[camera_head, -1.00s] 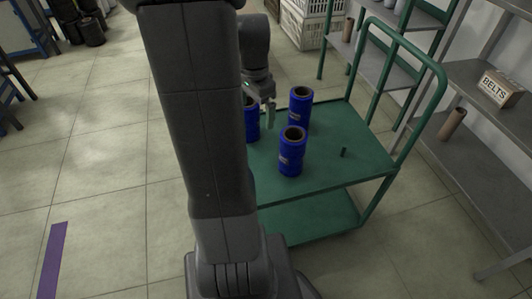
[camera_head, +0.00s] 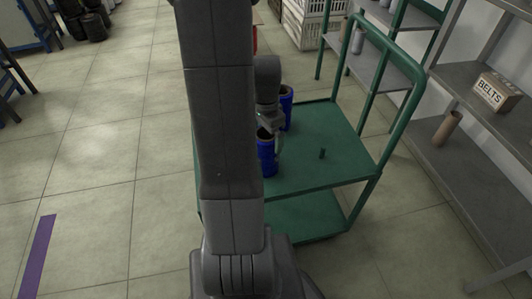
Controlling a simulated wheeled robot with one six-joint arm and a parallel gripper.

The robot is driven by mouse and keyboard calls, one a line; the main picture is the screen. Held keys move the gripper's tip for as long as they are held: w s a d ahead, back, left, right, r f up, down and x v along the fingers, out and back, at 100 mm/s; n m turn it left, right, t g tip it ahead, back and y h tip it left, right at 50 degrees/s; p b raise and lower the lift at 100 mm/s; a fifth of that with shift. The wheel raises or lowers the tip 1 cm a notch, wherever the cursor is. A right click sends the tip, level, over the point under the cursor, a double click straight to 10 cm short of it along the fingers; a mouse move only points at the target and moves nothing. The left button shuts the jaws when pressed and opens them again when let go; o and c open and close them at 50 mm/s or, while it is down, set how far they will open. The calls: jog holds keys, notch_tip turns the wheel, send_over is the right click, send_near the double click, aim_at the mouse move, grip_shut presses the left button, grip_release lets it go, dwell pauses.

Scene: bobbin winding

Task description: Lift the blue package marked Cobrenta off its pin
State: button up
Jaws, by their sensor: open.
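A blue package (camera_head: 267,161) with a hollow core stands upright at the front of the green cart's top (camera_head: 318,160). A second blue package (camera_head: 287,112) stands behind it and to the right, partly covered by my arm. My gripper (camera_head: 270,138) is open, pointing down at the top of the front package. One pale finger shows at that package's right edge; I cannot tell whether it touches. The other finger is not clear. No marking is readable, so I cannot tell which package is the Cobrenta one. The pins under both packages are hidden.
The green cart handle (camera_head: 392,85) rises at the right. Grey shelves beyond hold a BELTS box (camera_head: 496,92) and a brown tube (camera_head: 447,127). Open tiled floor lies at left. My upper arm blocks the centre.

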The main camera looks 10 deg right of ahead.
notch_tip(320, 180, down, 2)
jog(key=shift+f, duration=0.2)
jog(key=shift+r, duration=0.1)
jog(key=c, duration=1.5)
notch_tip(320, 180, up, 10)
jog(key=p, duration=0.1)
jog(key=shift+p, duration=0.3)
